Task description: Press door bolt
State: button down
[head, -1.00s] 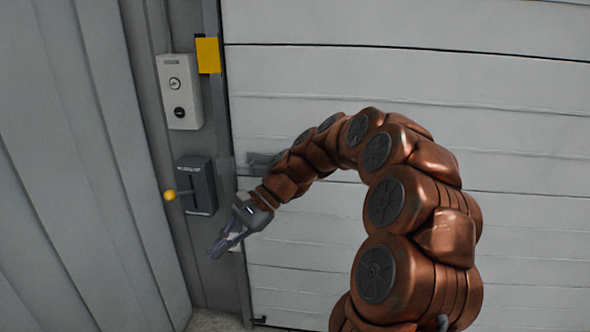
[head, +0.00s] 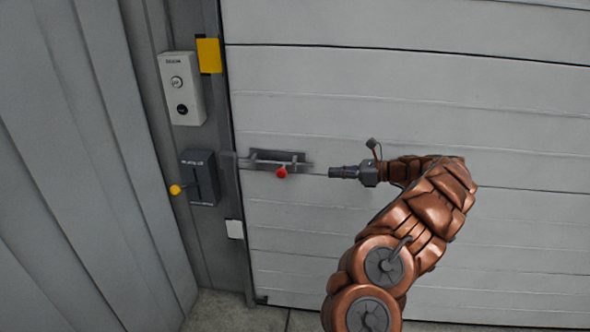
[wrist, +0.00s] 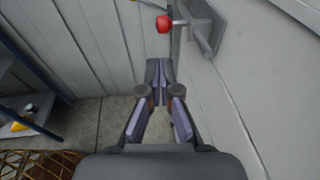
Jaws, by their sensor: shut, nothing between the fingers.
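The door bolt (head: 266,158) is a grey slide bolt on the white slatted door, with a red knob (head: 282,172) on its lower side. In the wrist view the red knob (wrist: 164,24) and the grey bolt (wrist: 203,36) show at the top, beyond the fingertips. My gripper (head: 332,172) is to the right of the knob in the head view, pointing left at about its height, with a gap between. In the wrist view my gripper (wrist: 160,72) has its fingertips together and nothing between them.
A dark box with a yellow-knobbed lever (head: 200,178) and a white key-switch panel (head: 183,90) are on the frame left of the door. A ribbed grey wall (head: 85,170) closes the left side. A shelf (wrist: 25,100) and a woven basket (wrist: 40,163) show in the wrist view.

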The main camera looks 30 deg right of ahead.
aim_at(286, 173)
jog(key=shift+s+d+f, duration=0.1)
jog(key=shift+d, duration=0.2)
jog(key=p+x, duration=0.3)
jog(key=x, duration=1.1)
jog(key=shift+p, duration=0.4)
jog(key=shift+f, duration=0.1)
